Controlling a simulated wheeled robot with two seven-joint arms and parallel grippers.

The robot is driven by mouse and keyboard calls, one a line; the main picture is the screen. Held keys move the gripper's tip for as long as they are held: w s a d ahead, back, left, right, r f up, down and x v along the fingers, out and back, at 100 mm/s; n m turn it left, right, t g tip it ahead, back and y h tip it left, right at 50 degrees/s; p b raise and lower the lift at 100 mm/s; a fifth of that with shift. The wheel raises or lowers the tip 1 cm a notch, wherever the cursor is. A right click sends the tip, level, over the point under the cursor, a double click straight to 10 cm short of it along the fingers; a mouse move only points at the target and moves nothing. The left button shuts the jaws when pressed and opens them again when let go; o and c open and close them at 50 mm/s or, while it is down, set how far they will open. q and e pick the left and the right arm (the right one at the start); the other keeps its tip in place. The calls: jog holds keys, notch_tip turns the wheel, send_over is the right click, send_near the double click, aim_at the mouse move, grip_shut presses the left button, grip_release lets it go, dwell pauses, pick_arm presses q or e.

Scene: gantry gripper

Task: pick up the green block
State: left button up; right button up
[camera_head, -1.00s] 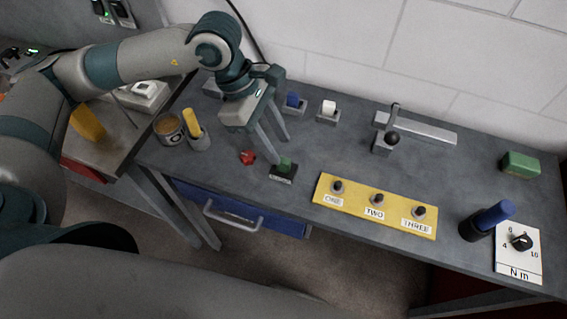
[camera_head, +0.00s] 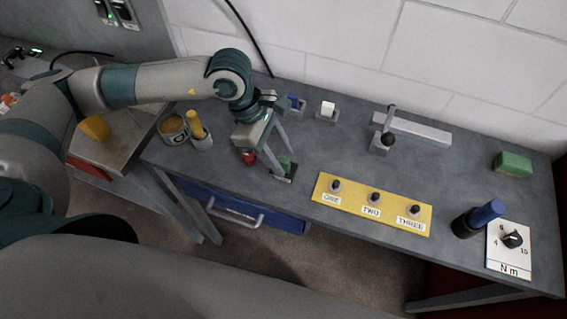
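A small green block (camera_head: 285,163) stands in a dark labelled holder (camera_head: 290,175) near the front middle of the bench. My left gripper (camera_head: 288,164) points down over it from the upper left. Its two fingers are apart, one at the near side of the block and one at the far side, and partly hide the block and holder. I cannot tell whether a finger touches the block. A larger green block-like piece (camera_head: 513,164) lies at the bench's far right. My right gripper is not in view.
A red piece (camera_head: 249,158) lies just left of my gripper. Blue (camera_head: 294,102) and white (camera_head: 328,108) blocks stand in holders behind. A yellow plate (camera_head: 372,204) with several knobs lies to the right.

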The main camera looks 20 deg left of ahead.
aim_at(289, 161)
pick_arm(q)
grip_shut()
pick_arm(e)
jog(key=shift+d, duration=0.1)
pick_arm(q)
jog(key=shift+r, duration=0.15)
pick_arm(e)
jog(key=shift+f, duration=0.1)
